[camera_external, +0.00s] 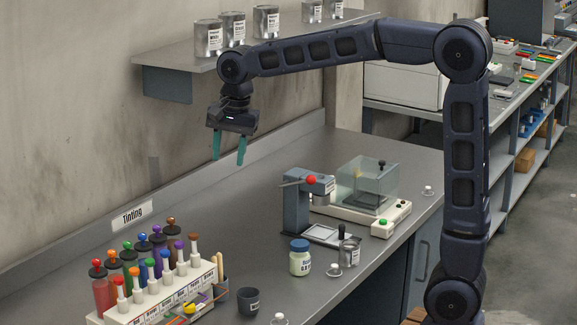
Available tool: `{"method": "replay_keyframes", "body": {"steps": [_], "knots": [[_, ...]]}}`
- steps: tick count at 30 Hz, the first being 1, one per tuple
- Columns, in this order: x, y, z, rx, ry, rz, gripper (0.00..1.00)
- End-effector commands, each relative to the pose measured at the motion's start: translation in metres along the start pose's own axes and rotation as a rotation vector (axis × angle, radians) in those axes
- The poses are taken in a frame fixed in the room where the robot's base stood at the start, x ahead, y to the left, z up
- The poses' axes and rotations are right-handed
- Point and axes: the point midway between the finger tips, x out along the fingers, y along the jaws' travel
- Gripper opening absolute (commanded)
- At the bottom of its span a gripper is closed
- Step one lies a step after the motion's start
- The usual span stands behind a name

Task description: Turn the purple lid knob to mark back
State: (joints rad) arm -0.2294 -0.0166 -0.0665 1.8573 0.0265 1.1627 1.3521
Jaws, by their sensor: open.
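A white rack (205,281) at the lower left of the bench holds two rows of coloured canisters. A canister with a purple knob (157,229) shows in the back row, between a blue one and a brown one. A purple-topped piece (179,245) also stands in the front row. I cannot tell which of them is the purple lid knob, and no mark on either is readable. My gripper (228,161) is open and empty, its teal fingers pointing down. It hangs in the air above the bench, up and to the right of the rack, touching nothing.
A dispenser stand with a red ball (311,180) and a scale with a clear cover (368,185) stand on the right of the bench. A jar (300,258), a metal cup (349,251) and a dark cup (248,301) stand nearer. A shelf with cans (208,38) is above.

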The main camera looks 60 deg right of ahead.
Motion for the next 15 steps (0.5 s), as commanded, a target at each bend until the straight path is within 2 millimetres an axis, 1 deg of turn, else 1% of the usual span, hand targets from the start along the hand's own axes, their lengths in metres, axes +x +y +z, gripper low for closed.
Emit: {"method": "replay_keyframes", "body": {"steps": [1, 6, 12, 15], "knots": [[0.007, -0.016, 0.002, 0.043, -0.002, 0.015, 0.42], [0.028, -0.065, 0.010, 0.216, -0.002, 0.052, 0.42], [0.058, -0.118, 0.023, 0.416, 0.012, 0.097, 0.42], [0.073, -0.140, 0.031, 0.502, 0.022, 0.113, 0.42]]}}
